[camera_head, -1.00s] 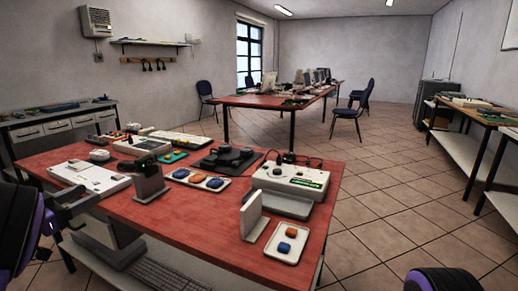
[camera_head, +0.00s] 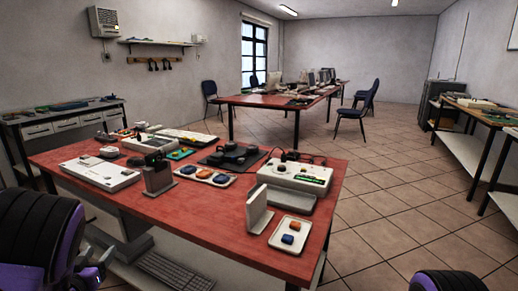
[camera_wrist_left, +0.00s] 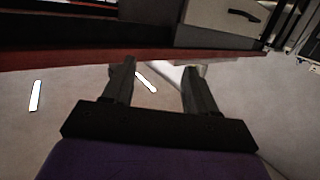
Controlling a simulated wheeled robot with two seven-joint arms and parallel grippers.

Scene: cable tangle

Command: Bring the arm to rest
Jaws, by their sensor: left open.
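My left gripper (camera_head: 98,268) is at the lower left of the head view, low beside the near left edge of the red table (camera_head: 215,222). In the left wrist view its two dark fingers (camera_wrist_left: 158,88) stand apart with nothing between them. The red table's edge (camera_wrist_left: 60,59) crosses that view beyond the fingertips. Of my right arm only a dark rounded part with a purple edge shows at the bottom right of the head view; its gripper is out of view.
The table bears a white device (camera_head: 100,174), a dark upright block (camera_head: 158,175), a tray with coloured pieces (camera_head: 205,176), a grey-white device (camera_head: 290,176), an upright plate (camera_head: 258,210) and a small tray (camera_head: 290,235). A keyboard (camera_head: 180,272) lies below the front edge.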

